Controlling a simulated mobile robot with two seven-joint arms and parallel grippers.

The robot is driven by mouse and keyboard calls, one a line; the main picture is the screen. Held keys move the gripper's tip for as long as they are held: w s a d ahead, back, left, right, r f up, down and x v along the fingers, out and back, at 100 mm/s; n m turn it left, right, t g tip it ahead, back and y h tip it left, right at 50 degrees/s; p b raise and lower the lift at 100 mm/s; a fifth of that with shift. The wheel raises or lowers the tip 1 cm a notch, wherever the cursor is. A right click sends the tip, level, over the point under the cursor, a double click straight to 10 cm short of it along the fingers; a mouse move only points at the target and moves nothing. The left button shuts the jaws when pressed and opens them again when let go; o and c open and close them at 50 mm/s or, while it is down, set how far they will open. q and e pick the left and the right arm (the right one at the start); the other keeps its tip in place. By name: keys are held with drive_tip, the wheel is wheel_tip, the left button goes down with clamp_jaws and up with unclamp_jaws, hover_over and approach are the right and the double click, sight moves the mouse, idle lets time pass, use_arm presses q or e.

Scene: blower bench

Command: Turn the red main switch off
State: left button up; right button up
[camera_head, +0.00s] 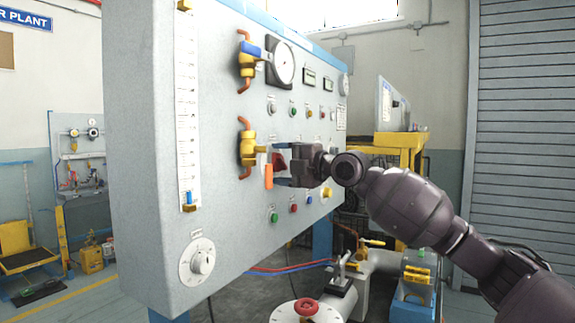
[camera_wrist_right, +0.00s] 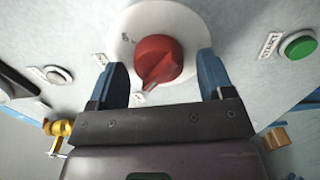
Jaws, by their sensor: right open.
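The red main switch (camera_wrist_right: 158,60) is a rotary knob on a round white plate (camera_wrist_right: 118,48), on the face of the grey panel. In the right wrist view its pointed grip aims down and slightly left. In the head view the red knob (camera_head: 279,163) is partly hidden by my right gripper (camera_head: 281,163). The right gripper (camera_wrist_right: 162,72) is open, with one blue finger on each side of the knob. Gaps show between the fingers and the knob. My left gripper is not in view.
A green button (camera_wrist_right: 298,45) sits right of the switch in the wrist view. A gauge (camera_head: 281,62) and small buttons are above. A dial (camera_head: 201,260) is lower left.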

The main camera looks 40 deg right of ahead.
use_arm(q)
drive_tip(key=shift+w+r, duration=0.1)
use_arm(e)
drive_tip(key=shift+s, duration=0.15)
drive_tip(key=shift+p+v, duration=0.4)
drive_tip(key=shift+v, duration=2.4)
drive_tip(key=p, duration=0.2)
approach(283, 163)
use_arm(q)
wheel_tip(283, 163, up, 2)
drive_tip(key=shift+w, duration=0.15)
use_arm(e)
drive_tip(key=shift+s+f, duration=0.1)
drive_tip(key=shift+s, duration=0.2)
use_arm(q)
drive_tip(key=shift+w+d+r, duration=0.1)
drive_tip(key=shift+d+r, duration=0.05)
